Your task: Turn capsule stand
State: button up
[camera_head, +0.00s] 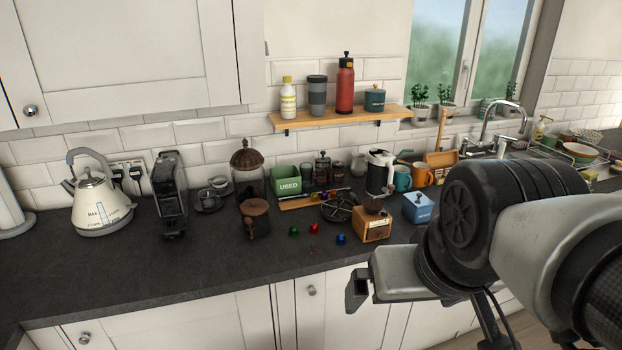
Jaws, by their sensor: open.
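A round black wire stand (336,211), which looks like the capsule stand, sits on the dark worktop right of centre. Small coloured spots show at its top, too small to make out. A wooden grinder partly covers its right side. A green capsule (294,231), a red capsule (315,229) and a blue capsule (341,239) lie loose on the worktop in front of it. My gripper (428,318) is at the lower right, nearer the camera and apart from the stand. It is open, with nothing seen between its fingers.
The wooden grinder (373,225) and a blue box (417,208) stand right of the stand. A green "USED" bin (287,183), a glass jar (248,184) and a kettle (98,203) are further left. A shelf (340,118) hangs above. The front-left worktop is clear.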

aim_at(337, 209)
jog(key=i+l, duration=0.15)
jog(key=i, duration=0.45)
jog(key=i+l+u, duration=0.1)
jog(key=i, duration=0.45)
